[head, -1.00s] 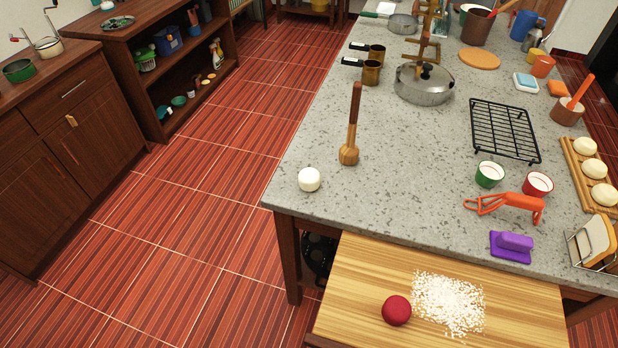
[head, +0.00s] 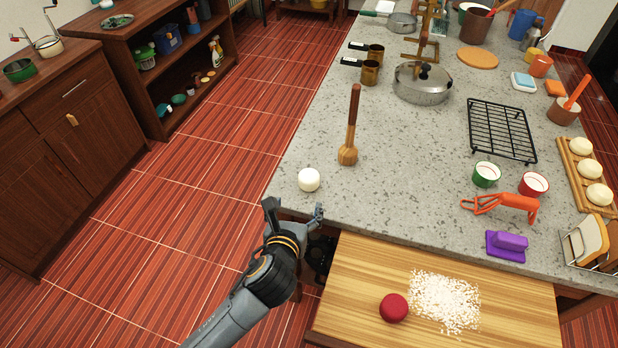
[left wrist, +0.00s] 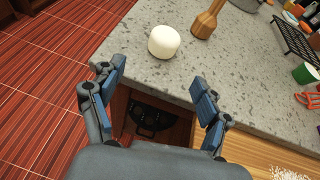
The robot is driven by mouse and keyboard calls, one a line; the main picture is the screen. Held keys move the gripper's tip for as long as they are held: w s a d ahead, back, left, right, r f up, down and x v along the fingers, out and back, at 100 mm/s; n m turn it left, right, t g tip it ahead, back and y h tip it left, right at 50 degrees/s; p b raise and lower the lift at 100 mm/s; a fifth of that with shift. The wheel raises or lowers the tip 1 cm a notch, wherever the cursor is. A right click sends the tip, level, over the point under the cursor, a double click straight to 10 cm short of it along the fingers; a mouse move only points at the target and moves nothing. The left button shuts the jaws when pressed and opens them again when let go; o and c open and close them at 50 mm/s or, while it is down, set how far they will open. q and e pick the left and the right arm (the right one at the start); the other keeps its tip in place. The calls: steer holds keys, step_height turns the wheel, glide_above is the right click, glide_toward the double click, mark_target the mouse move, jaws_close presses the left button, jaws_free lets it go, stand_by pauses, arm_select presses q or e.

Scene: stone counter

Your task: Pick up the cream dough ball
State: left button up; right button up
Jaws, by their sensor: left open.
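The cream dough ball (head: 309,179) sits on the stone counter (head: 400,150) near its front left corner. It also shows in the left wrist view (left wrist: 164,41), beyond my fingers and roughly between them. My left gripper (head: 294,210) is open and empty at the counter's front left edge, just short of the ball and apart from it. Its two fingers are spread wide in the left wrist view (left wrist: 158,92). My right gripper is not in view.
A wooden masher (head: 349,135) stands behind and right of the ball. A wooden board (head: 360,280) with a red ball (head: 394,308) and white grains (head: 444,302) lies at the front. More dough balls (head: 593,170) rest on a rack at the right. Counter around the cream ball is clear.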

arm_select(q)
glide_toward(310, 177)
steer(key=x, duration=0.4)
steer(key=shift+w+a, duration=0.1)
steer(key=shift+a, duration=0.1)
steer(key=shift+b+x, duration=0.3)
steer(key=shift+x, duration=2.15)
steer(key=shift+d, duration=0.2)
steer(key=c, duration=1.3)
